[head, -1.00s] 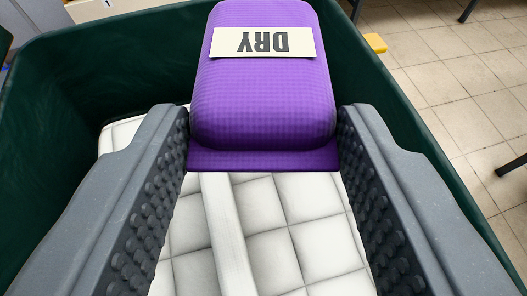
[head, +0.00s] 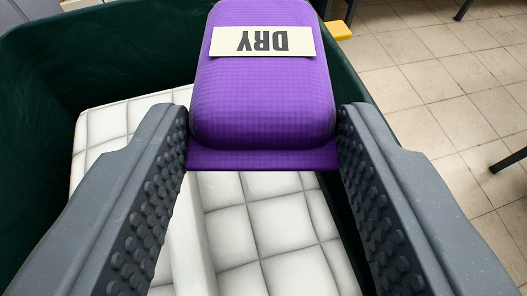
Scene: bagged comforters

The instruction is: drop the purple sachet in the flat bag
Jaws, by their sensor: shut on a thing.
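The purple sachet (head: 263,105) is held between the fingers of my gripper (head: 263,140). It carries a cream label reading "DRY", upside down in the picture. My gripper is shut on it, one grey studded finger at each side. Below it lies a white quilted bag (head: 235,235) with a pale smooth strip (head: 188,250) running along it. I cannot tell whether this is the flat bag, as the sachet and fingers hide part of it. The sachet appears to be above the quilted surface, apart from it.
A dark green bin (head: 60,60) surrounds the white bag, its wall passing close by the right finger. Beyond it is a tiled floor (head: 430,110). A small yellow block (head: 338,31) shows past the sachet, and dark legs stand at the right.

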